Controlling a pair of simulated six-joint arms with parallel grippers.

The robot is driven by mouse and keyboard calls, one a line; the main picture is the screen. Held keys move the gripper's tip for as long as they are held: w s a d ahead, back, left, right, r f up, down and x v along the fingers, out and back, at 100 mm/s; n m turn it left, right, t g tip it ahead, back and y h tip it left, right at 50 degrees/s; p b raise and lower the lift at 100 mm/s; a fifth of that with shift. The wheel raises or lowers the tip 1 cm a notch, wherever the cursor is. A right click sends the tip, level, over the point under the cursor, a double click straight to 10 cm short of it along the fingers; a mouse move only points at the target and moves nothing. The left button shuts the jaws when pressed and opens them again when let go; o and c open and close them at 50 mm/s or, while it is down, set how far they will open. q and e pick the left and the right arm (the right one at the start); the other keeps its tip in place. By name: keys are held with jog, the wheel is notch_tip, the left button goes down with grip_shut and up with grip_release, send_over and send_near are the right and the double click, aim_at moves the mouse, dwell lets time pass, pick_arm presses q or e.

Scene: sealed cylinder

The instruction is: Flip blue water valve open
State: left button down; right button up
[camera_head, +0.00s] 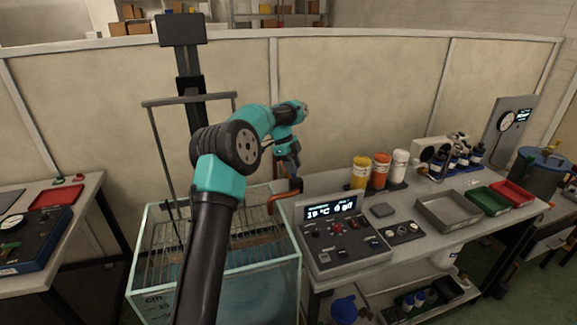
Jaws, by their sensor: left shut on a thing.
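My left arm reaches up from the bottom of the view and bends right over the glass tank. My left gripper (294,176) points down at the tank's right rear corner, beside the table. It is shut on the small dark fitting at the top of the copper-coloured pipe (284,196), where the blue water valve appears to be. The gripper mostly hides the valve, and its handle angle cannot be made out. My right gripper is not in view.
The glass tank (148,262) with a wire rack stands below my arm. To the right, a control box (340,242) with a lit display sits on the table, with several bottles (361,171) behind it. Grey, green and red trays (449,212) lie farther right. A partition wall stands behind.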

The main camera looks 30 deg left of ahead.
pick_arm(q)
jog(key=c, duration=0.9)
grip_release()
jog(key=shift+s, duration=0.1)
jog(key=shift+o, duration=0.2)
jog(key=shift+a+r, duration=0.1)
